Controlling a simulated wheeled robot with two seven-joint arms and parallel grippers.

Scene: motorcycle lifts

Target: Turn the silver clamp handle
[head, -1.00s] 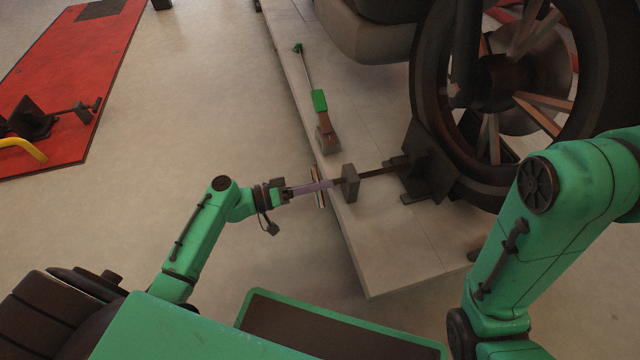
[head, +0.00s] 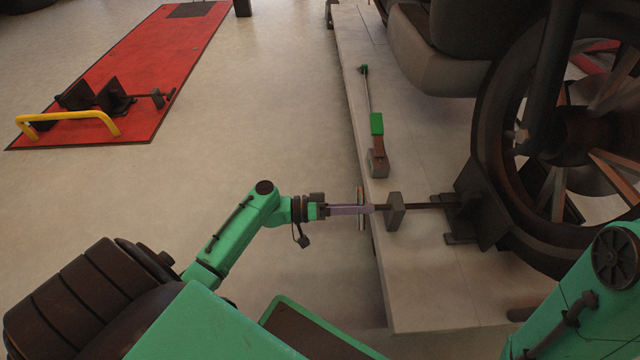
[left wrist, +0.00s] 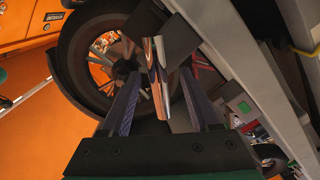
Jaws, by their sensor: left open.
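The silver clamp handle (head: 361,208) is a thin bar at the outer end of the dark clamp screw, beside the edge of the pale lift platform. In the left wrist view the handle (left wrist: 157,78) is shiny and stands lengthwise between the two fingers. My left gripper (head: 350,210) is open, with its fingers around the handle. In the left wrist view a gap shows between the handle and each finger of the gripper (left wrist: 160,85). The screw runs through a grey block (head: 395,211) to the dark wheel clamp (head: 483,212). My right gripper is out of view.
A motorcycle wheel (head: 505,130) stands in the clamp on the pale platform (head: 440,285). A green-handled lever (head: 376,124) rises from the platform beyond the handle. A red lift (head: 165,75) with a yellow bar (head: 70,117) lies at the far left. The floor between is clear.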

